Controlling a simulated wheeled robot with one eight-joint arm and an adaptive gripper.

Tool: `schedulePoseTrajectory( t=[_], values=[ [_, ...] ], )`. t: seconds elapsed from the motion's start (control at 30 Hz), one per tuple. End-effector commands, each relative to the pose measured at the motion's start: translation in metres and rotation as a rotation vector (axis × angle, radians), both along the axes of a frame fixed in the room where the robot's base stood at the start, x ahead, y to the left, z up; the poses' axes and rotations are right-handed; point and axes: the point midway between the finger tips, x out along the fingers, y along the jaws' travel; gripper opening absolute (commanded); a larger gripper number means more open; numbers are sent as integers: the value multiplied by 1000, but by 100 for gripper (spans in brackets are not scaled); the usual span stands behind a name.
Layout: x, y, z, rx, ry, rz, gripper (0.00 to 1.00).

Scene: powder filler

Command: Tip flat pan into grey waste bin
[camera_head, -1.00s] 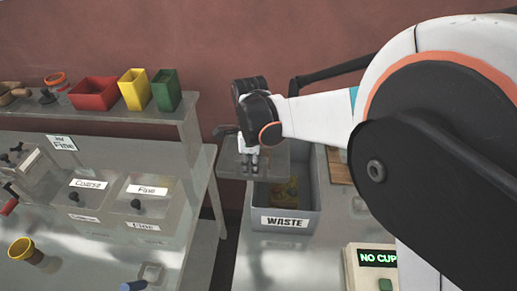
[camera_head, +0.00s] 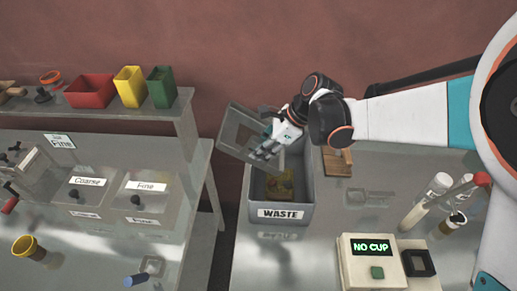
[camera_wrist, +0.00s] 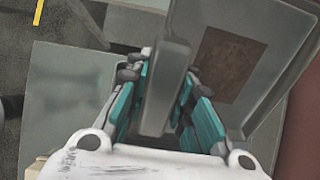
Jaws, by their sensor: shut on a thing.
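The flat pan (camera_head: 238,131), grey and shallow with a raised rim, is tilted above the left back of the waste bin. Its inside faces the camera and shows no clear heap. My gripper (camera_head: 268,147) is shut on its right side; in the wrist view the fingers (camera_wrist: 163,95) close on a grey wall of the pan (camera_wrist: 165,85). The grey waste bin (camera_head: 283,214), labelled WASTE, stands below with brownish-yellow material (camera_head: 280,186) on its floor. A brown patch also shows in the wrist view (camera_wrist: 228,65).
A scale (camera_head: 372,260) reading NO CUP stands in front of the bin at right, with vials (camera_head: 425,205) beside it. A wooden block (camera_head: 337,161) lies right of the bin. Another bench with lidded boxes (camera_head: 140,195) is at left, across a gap.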

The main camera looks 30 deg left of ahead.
Motion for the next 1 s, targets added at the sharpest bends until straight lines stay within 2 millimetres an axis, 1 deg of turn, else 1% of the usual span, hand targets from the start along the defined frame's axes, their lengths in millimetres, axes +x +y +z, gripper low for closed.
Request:
schedulePoseTrajectory(
  t=[0.03,0.6,1.0],
  values=[
    [4,-5,-1,28,14,-5,0],
    [22,-39,10,354,184,-3,0],
    [29,-53,5,481,253,-2,0]
  ],
)
